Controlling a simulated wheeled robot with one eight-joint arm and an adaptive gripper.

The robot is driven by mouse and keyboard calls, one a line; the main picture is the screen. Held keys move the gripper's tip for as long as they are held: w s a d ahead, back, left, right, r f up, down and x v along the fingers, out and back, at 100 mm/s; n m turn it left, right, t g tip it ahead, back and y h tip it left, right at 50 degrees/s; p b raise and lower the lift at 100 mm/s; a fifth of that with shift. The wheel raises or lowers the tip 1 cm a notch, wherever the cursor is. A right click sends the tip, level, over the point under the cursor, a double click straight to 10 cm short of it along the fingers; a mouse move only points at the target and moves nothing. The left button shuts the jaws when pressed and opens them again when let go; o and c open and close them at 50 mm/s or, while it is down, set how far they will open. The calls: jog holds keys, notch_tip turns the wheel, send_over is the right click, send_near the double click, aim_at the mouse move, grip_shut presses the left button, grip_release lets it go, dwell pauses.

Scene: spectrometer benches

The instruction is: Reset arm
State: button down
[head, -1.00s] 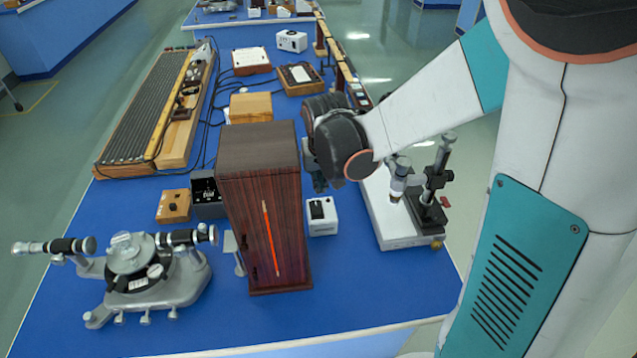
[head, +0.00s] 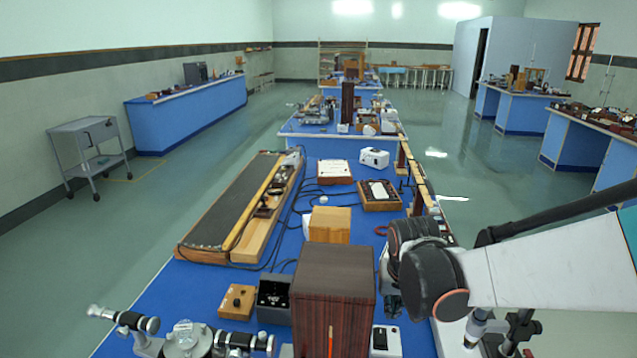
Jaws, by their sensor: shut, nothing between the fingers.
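My arm reaches in from the right in the head view, with its white link and dark wrist joint above the right side of the near blue bench. My gripper (head: 392,304) points down below the wrist, just right of a tall dark wooden box (head: 333,274). It is shut and holds nothing. The wrist hides much of it, and the fingertips are small and dark. I cannot tell whether it touches anything.
A metal spectrometer (head: 186,340) stands at the front left. A white switch box (head: 386,342) sits beside the wooden box. A yellow wooden block (head: 329,225), a long slatted board (head: 232,205) and a white device (head: 374,157) lie farther back. Free floor lies left of the bench.

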jog(key=s+r+n+t+b, duration=0.1)
jog(key=s+r, duration=0.3)
jog(key=s, duration=0.4)
jog(key=s+r+n+t+b, duration=0.1)
jog(key=s+r, duration=0.3)
jog(key=s, duration=0.5)
jog(key=shift+a+r+t+y, duration=0.2)
jog(key=shift+t+y, duration=0.1)
jog(key=shift+t, duration=0.6)
